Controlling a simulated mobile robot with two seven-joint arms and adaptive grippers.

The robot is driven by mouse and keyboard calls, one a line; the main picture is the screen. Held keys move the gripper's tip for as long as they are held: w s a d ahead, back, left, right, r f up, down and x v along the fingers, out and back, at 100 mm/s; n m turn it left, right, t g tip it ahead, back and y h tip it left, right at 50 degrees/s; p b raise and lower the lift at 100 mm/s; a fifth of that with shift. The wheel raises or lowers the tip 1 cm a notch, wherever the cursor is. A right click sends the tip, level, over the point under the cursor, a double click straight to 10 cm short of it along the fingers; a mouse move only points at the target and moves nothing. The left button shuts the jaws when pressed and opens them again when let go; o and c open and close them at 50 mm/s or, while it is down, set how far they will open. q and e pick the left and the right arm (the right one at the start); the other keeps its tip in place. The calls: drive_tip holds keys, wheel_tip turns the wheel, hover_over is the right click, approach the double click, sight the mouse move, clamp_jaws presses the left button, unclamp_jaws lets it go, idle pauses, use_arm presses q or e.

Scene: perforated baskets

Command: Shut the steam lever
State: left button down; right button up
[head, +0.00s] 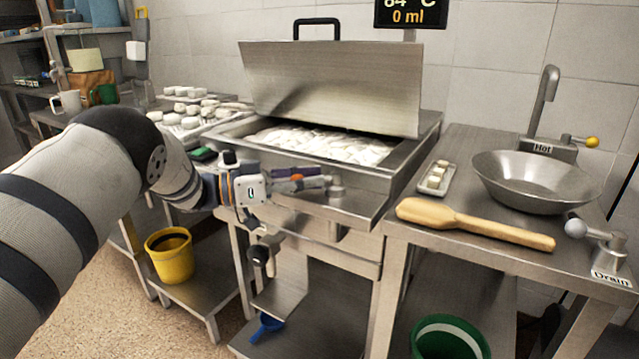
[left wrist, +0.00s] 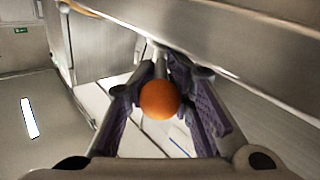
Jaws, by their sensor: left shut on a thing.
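The lever with an orange ball knob (left wrist: 159,100) is at the front of the steel vat (head: 330,207), and I take it as the steam lever; no label on it is readable. Its metal pivot (head: 336,188) shows just right of my gripper in the head view. My left gripper (head: 300,184) is shut on the lever, with the knob between its purple-padded fingers in the left wrist view. The fingers hide most of the lever in the head view. My right gripper is not in view.
The vat's lid (head: 335,85) is raised over white contents. To the right, a counter holds a wooden paddle (head: 480,224), a steel bowl (head: 535,182) and a "Drain" valve (head: 605,245). A yellow bucket (head: 170,258) stands low on the left.

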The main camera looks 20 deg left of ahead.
use_arm(q)
drive_tip(key=shift+a+f, duration=0.15)
drive_tip(key=shift+a, duration=0.05)
drive_tip(key=c, duration=1.6)
unclamp_jaws()
drive_tip(key=shift+a, duration=0.15)
drive_tip(key=v, duration=1.1)
drive_tip(key=shift+s+a, duration=0.25)
drive_tip(key=shift+s, duration=0.05)
